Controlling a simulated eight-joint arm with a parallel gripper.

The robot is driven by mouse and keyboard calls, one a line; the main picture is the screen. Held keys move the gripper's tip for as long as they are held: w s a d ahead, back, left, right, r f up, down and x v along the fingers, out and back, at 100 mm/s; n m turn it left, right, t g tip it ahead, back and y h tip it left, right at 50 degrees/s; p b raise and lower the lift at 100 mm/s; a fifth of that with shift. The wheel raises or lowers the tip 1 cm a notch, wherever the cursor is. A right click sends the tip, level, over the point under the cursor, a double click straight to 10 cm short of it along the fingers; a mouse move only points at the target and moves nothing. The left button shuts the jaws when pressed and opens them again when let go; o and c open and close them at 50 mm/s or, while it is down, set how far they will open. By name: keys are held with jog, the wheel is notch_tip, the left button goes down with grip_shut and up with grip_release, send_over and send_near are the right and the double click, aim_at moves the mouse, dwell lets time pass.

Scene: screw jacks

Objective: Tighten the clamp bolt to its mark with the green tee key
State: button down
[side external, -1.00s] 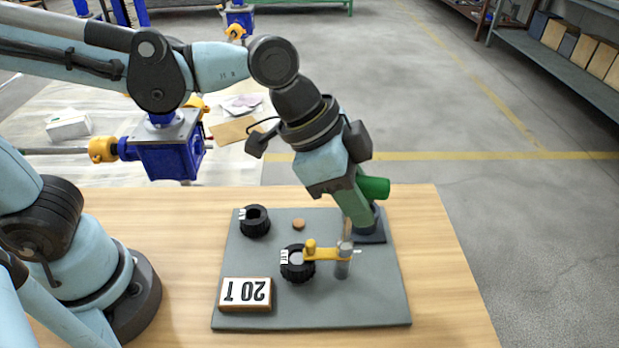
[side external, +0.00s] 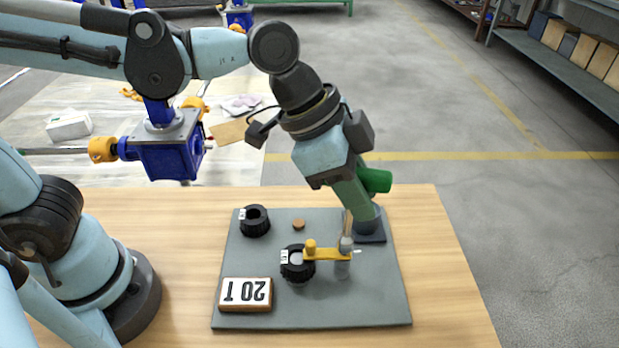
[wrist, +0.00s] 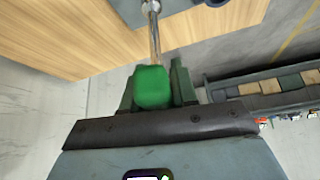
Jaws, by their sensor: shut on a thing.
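My gripper (side external: 362,205) is shut on the green tee key (side external: 375,180). Its handle sticks out to the right of the fingers, and its thin metal shaft (side external: 346,222) points down. In the wrist view the green handle (wrist: 152,87) sits between the fingers, and the shaft (wrist: 154,40) runs to a grey end at the top edge. The bolt and mark are not clear, and I cannot tell whether the key is seated.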

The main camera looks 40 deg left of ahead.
jog(key=shift+r, duration=0.15)
jog(key=shift+r, duration=3.5)
jog(key=shift+w, duration=0.1)
